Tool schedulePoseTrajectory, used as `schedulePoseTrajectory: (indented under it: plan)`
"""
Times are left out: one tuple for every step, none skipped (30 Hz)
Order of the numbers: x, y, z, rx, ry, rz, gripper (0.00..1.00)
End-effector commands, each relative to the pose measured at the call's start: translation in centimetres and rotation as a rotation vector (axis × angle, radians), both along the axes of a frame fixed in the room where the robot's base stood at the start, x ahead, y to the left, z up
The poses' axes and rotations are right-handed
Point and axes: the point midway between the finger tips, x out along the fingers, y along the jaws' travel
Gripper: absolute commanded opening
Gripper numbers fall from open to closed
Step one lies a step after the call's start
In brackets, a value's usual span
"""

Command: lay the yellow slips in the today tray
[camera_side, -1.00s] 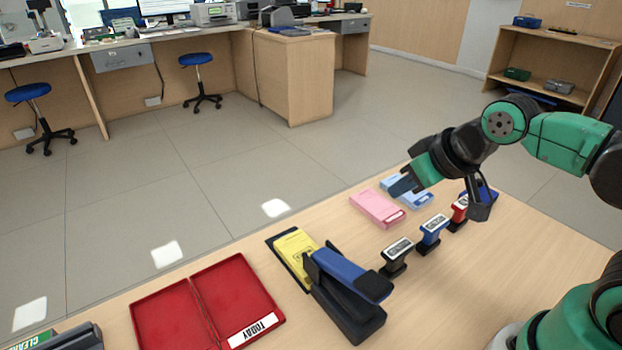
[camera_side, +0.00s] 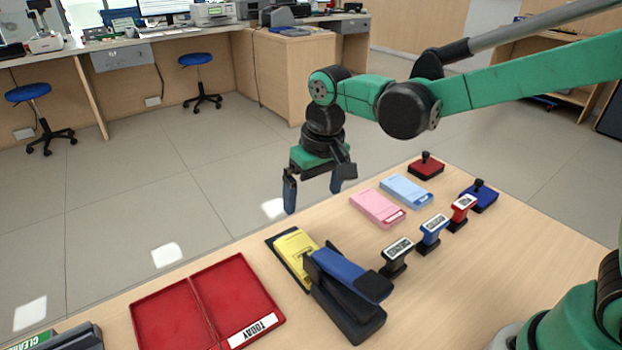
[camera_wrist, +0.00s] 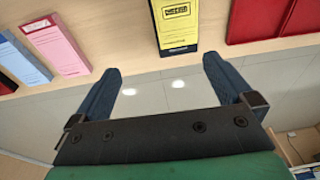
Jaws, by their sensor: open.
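The yellow slips (camera_side: 296,250) lie as a pad on a dark base at the counter's far edge, their near end beside the blue-and-black stapler-like tool (camera_side: 345,282). They also show at the top middle of the wrist view (camera_wrist: 176,22). The today tray (camera_side: 237,291) is red, with a "TODAY" label, left of the slips; part of it shows at the wrist view's top right (camera_wrist: 262,18). My gripper (camera_side: 313,198) is open and empty, above and beyond the counter's far edge, apart from the slips. Its two fingers show in the wrist view (camera_wrist: 162,82).
A second red tray (camera_side: 172,318) adjoins the today tray. Right of the slips lie a pink pad (camera_side: 377,207) and a blue pad (camera_side: 407,190). Several stamps, including a black one (camera_side: 397,256), stand in front of them, with red (camera_side: 426,167) and blue (camera_side: 479,196) items behind.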

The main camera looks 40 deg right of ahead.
Motion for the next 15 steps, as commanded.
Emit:
schedulePoseTrajectory:
  plan:
    - [0.6, 0.7, -0.8, -0.004, 0.027, 0.003, 1.00]
    - [0.8, 1.1, -1.3, -0.007, 0.043, 0.003, 1.00]
    - [1.0, 1.5, -1.8, -0.011, 0.062, 0.002, 1.00]
    - [1.2, 1.7, -2.2, -0.014, 0.075, 0.002, 1.00]
    - [1.3, 2.0, -2.6, -0.017, 0.087, 0.002, 1.00]
    - [1.5, 2.3, -3.1, -0.020, 0.101, 0.002, 1.00]
    - [1.6, 2.4, -3.3, -0.023, 0.109, 0.002, 1.00]
    - [1.6, 2.6, -3.6, -0.025, 0.117, 0.002, 1.00]
    - [1.7, 2.8, -3.9, -0.027, 0.125, 0.001, 1.00]
    - [1.7, 2.9, -4.0, -0.028, 0.129, 0.001, 1.00]
    - [1.7, 2.9, -4.1, -0.029, 0.133, 0.000, 1.00]
    - [1.8, 3.0, -4.2, -0.031, 0.136, 0.000, 1.00]
    - [1.8, 3.0, -4.3, -0.031, 0.138, 0.000, 1.00]
    - [1.8, 3.1, -4.3, -0.031, 0.139, 0.000, 1.00]
    - [1.8, 3.1, -4.4, -0.032, 0.140, 0.000, 1.00]
